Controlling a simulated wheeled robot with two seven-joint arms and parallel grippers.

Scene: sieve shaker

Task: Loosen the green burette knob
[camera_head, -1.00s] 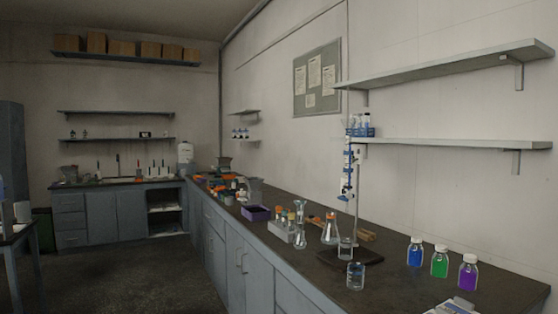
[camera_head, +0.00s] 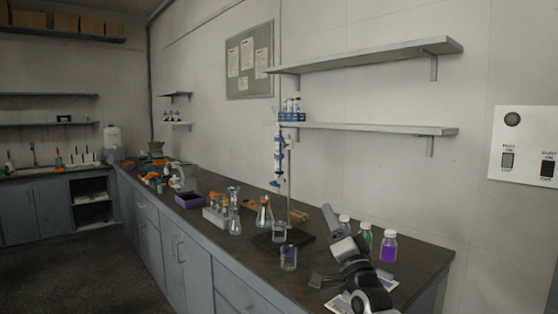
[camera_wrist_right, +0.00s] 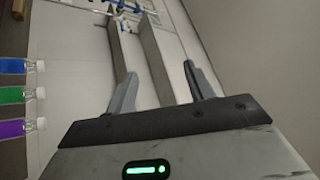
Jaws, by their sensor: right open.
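The burette (camera_head: 279,155) with blue clamp parts hangs upright on a stand rod (camera_head: 290,180) whose dark base (camera_head: 300,240) stands on the bench. The green knob is too small to make out in the head view. In the right wrist view, blue and white burette parts (camera_wrist_right: 125,8) show at the top edge, beyond the fingertips. My right gripper (camera_head: 323,248) is open and empty, to the right of the stand and apart from it. It also shows in the wrist view (camera_wrist_right: 160,82) with nothing between its fingers. My left gripper is out of view.
A beaker (camera_head: 288,257) and a flask (camera_head: 264,212) stand near the stand base. Green (camera_head: 366,238) and purple (camera_head: 388,248) bottles stand behind my right arm; a third is mostly hidden. A wall shelf (camera_head: 375,129) is above the bench (camera_head: 425,255).

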